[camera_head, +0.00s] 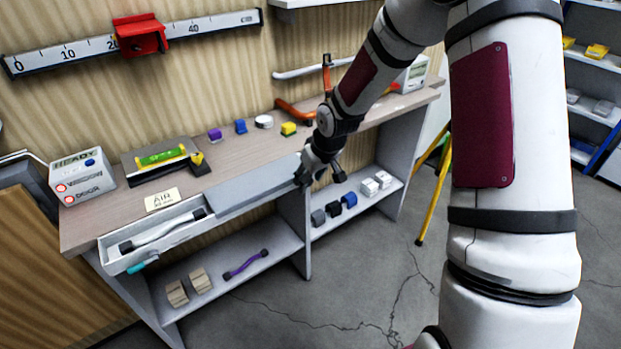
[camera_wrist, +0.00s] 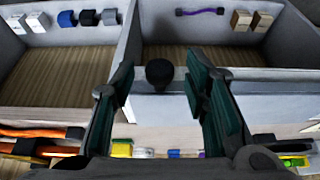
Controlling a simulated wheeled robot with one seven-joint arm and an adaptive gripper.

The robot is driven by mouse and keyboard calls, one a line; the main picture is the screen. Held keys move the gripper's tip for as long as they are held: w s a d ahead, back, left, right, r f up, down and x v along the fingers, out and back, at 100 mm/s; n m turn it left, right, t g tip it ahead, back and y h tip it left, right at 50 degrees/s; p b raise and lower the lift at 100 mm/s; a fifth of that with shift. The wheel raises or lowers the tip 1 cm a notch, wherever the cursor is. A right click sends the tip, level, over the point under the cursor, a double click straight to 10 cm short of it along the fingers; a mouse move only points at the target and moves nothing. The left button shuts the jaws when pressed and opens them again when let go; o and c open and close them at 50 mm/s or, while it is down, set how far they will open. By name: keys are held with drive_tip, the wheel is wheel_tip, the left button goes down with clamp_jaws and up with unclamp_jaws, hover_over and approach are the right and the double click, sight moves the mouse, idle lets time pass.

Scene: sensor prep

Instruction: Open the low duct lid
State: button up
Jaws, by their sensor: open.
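A low duct (camera_head: 112,255) runs along the front edge of the workbench. Its left part is uncovered, with white and dark pieces inside. A flat grey lid (camera_head: 245,190) covers the part to the right and appears in the wrist view as a pale grey panel (camera_wrist: 265,105). My gripper (camera_head: 318,168) is at the lid's right end. In the wrist view my gripper (camera_wrist: 160,75) is open, with a dark round knob (camera_wrist: 160,72) between its fingers. Gaps show on both sides of the knob. The head view hides the knob behind my gripper.
A teal handle (camera_head: 143,263) sticks out at the duct's left end. The bench top (camera_head: 240,160) holds a labelled box (camera_head: 82,176), a tray with a green level (camera_head: 162,157) and small coloured blocks. Shelves below hold a purple handle (camera_head: 246,264) and blocks. A yellow stand (camera_head: 433,200) is right.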

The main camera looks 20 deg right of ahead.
drive_tip(key=v, duration=1.1)
drive_tip(key=shift+s+r, duration=0.25)
drive_tip(key=shift+r, duration=0.1)
drive_tip(key=s+a+r+m+p, duration=0.1)
drive_tip(key=s+r, duration=0.4)
drive_tip(key=s, duration=0.5)
drive_tip(key=s+a+r+m+p, duration=0.1)
drive_tip(key=s+r, duration=0.5)
drive_tip(key=s, duration=0.5)
drive_tip(key=s+a+r+m+h+p, duration=0.1)
drive_tip(key=s+r, duration=0.4)
drive_tip(key=s, duration=0.6)
drive_tip(key=shift+a+r, duration=0.4)
drive_tip(key=shift+a, duration=0.05)
